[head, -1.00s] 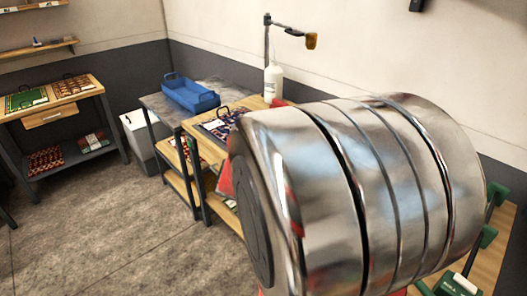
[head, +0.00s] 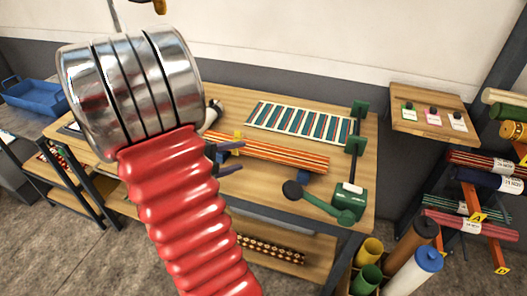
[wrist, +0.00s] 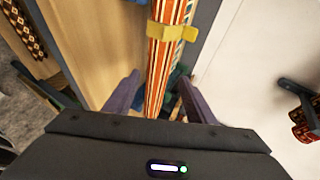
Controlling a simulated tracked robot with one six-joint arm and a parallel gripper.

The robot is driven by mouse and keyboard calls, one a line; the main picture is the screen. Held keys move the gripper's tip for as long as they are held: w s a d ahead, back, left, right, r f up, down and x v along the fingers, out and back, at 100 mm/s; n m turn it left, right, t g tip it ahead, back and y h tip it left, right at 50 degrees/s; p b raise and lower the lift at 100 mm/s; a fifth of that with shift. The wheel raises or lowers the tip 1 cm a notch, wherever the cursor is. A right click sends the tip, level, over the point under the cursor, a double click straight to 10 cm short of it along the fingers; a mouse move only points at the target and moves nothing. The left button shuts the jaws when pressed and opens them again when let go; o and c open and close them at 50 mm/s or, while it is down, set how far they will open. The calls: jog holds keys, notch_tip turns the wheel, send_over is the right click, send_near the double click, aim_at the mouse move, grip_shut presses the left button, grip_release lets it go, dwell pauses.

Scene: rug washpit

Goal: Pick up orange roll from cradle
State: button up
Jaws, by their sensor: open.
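The orange striped roll (head: 285,154) lies lengthwise on the wooden workbench in the head view. A yellow piece (head: 239,140) sits near its left end. A blue support (head: 317,185) shows under its right part, likely the cradle, mostly hidden. My gripper (head: 243,157), with dark purple fingers, is open near the left part of the roll. In the wrist view the roll (wrist: 160,75) runs between the open fingers, with a yellow band (wrist: 172,31) across it farther along. I cannot tell whether the fingers touch it or how far above it they are.
A striped rug (head: 300,121) lies behind the roll. A green tool with a dark knob (head: 340,207) stands in front of its right end. A rack of rolls (head: 480,180) and upright tubes (head: 412,272) are at right. A blue tray (head: 35,94) is at left.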

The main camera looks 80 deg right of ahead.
aim_at(256, 152)
jog(key=shift+x, duration=4.25)
jog(key=shift+x, duration=2.55)
jog(key=shift+f, duration=0.1)
jog(key=shift+a, duration=0.1)
jog(key=c, duration=1.1)
jog(key=shift+r, duration=5.05)
